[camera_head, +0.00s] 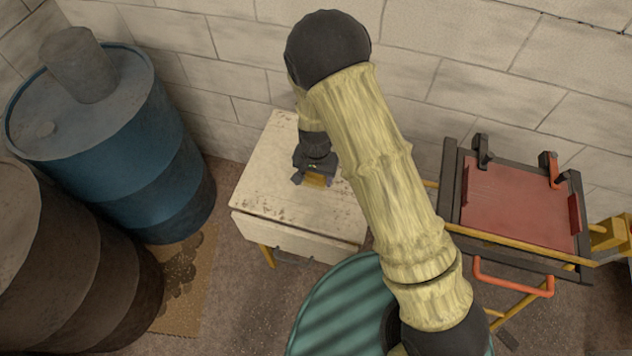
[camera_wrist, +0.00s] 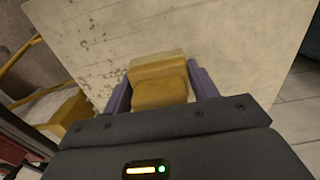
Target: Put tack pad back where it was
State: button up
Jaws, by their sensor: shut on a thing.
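The tack pad appears to be the yellow-brown block (camera_wrist: 159,82) between my fingers in the wrist view. In the head view a small bit of the yellow block (camera_head: 315,181) shows below my gripper (camera_head: 313,180). My gripper is shut on it, with the purple fingers (camera_wrist: 162,93) on its left and right sides. The block is over the top of a worn cream cabinet (camera_head: 272,190), which also fills much of the wrist view (camera_wrist: 215,30). I cannot tell whether the block touches the cabinet top or hangs just above it.
A blue drum (camera_head: 115,150) with a grey cylinder (camera_head: 78,64) on top and a dark brown drum (camera_head: 70,270) stand at left. A frame bench with a red panel (camera_head: 515,205) and an orange handle (camera_head: 513,287) stands at right. A brick wall (camera_head: 240,60) closes the back.

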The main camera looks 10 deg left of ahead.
aim_at(316, 184)
jog(key=shift+f, duration=0.1)
jog(key=shift+f+p, duration=0.4)
jog(key=shift+f, duration=1.6)
jog(key=shift+f, duration=0.2)
jog(key=o, duration=0.9)
jog(key=shift+o, duration=0.2)
jog(key=shift+r, duration=0.1)
notch_tip(316, 184, up, 12)
jog(key=shift+r+b, duration=0.15)
jog(key=shift+b, duration=0.85)
